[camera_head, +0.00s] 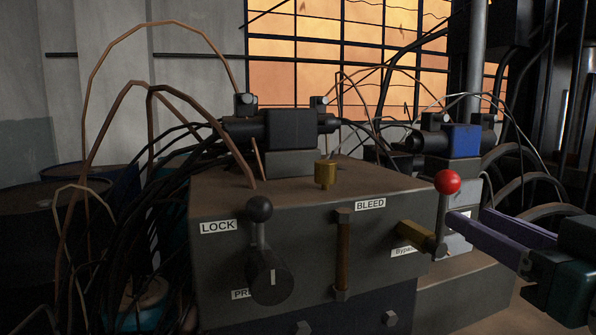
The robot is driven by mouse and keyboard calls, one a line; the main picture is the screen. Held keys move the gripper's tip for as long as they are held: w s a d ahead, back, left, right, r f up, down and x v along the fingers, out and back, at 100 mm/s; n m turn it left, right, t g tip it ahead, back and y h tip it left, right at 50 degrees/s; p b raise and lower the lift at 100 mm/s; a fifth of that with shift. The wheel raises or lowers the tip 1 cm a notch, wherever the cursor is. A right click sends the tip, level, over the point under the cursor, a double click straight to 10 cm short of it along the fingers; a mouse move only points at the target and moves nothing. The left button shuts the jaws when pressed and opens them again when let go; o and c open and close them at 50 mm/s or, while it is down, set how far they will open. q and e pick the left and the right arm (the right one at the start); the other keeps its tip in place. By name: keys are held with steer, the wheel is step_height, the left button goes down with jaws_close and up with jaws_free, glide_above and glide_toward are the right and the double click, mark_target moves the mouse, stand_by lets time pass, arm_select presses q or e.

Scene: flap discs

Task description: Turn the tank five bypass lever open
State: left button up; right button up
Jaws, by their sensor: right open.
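The bypass lever has a red ball knob (448,182) on a thin, nearly upright metal shaft. A partly covered label reading "Bypa..." (403,252) sits below the fitting. My right gripper (469,213) comes in from the right with its two purple fingers apart. Its fingertips are just right of the lever shaft, below the red knob, and nothing is seen between them. I cannot tell whether a finger touches the shaft. My left gripper is not in view.
Cables and hoses crowd the left and back.

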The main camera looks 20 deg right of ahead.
mark_target(442, 201)
steer(key=shift+w+d+r, duration=0.1)
steer(key=shift+w+d, duration=0.05)
steer(key=shift+w, duration=0.4)
steer(key=shift+w+d+r, duration=0.1)
steer(key=shift+w, duration=0.45)
steer(key=w, duration=0.5)
steer(key=w+d, duration=0.1)
steer(key=w, duration=0.2)
steer(key=shift+f, duration=0.1)
steer(key=shift+c, duration=0.4)
jaws_close()
